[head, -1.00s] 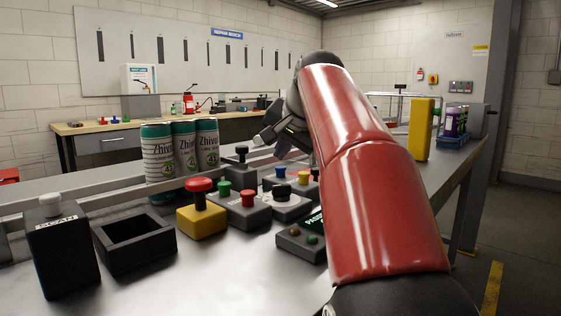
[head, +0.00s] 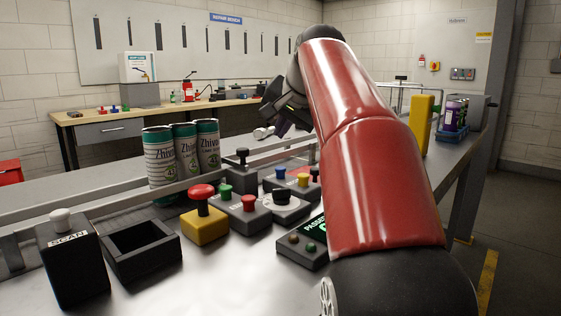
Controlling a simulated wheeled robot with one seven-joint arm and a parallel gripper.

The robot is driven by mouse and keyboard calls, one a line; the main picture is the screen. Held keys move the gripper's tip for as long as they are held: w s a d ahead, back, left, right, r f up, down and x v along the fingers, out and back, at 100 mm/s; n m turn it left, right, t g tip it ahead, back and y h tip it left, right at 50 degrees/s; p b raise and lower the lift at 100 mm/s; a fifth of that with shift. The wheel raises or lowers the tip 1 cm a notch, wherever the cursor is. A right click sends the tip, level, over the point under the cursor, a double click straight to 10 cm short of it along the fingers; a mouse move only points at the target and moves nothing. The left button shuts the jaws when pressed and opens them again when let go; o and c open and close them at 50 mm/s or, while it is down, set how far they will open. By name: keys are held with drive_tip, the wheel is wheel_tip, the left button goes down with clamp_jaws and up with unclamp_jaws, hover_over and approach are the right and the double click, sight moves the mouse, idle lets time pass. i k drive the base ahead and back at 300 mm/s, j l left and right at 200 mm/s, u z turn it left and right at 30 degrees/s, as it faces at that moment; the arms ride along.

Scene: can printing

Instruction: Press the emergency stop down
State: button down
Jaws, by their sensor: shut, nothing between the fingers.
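The emergency stop (head: 203,192) is a red mushroom button on a dark stem over a yellow base (head: 205,228). It stands on the metal bench left of the middle in the head view, with its cap raised well above the base. My gripper (head: 280,124) is in the air, beyond and to the right of the emergency stop, and apart from it. The fingers are small and dark, partly behind my red arm. They look closed and hold nothing that I can see.
A grey box with green and red buttons (head: 240,207) stands right beside the emergency stop. An open black bin (head: 140,249) and a SCAN box (head: 72,257) are to its left. Several cans (head: 184,152) stand behind it. A display box (head: 300,245) sits near my arm.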

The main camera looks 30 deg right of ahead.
sight(200, 192)
drive_tip(key=k+j, duration=0.1)
drive_tip(key=k, duration=0.9)
